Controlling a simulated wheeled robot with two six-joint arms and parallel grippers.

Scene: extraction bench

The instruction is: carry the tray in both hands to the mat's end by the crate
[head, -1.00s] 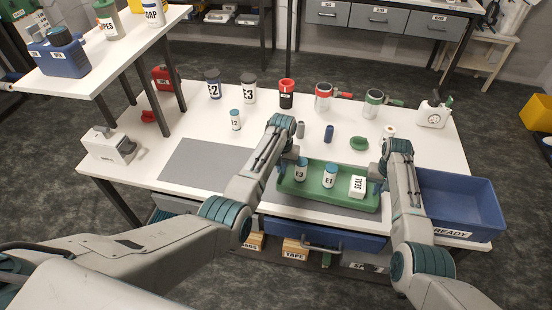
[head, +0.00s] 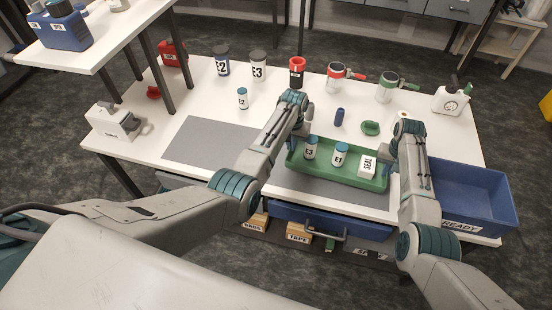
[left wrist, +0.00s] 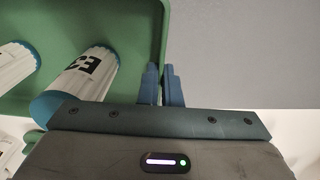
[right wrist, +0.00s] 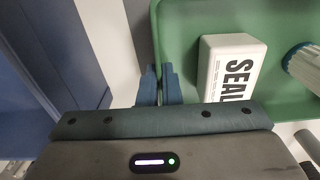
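The green tray (head: 328,174) is at the right end of the grey mat (head: 205,143), beside the blue crate (head: 488,212). In it, bottle E3 (head: 311,150) and bottle E1 (head: 340,156) stand upright, with the white SEAL box (head: 367,167) to their right. My left gripper (left wrist: 162,85) is shut on the tray's left end wall. My right gripper (right wrist: 160,85) is shut on its right end wall, on the crate's side. In the head view my arms partly hide both grips. I cannot tell whether the tray touches the mat or hangs just above it.
Behind the tray stand a dark blue cylinder (head: 339,117), a green ring-like piece (head: 371,128) and bottle E2 (head: 242,98). Several jars and a white jug (head: 452,98) line the back. A white device (head: 114,122) sits at the left. The mat's left part is bare.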

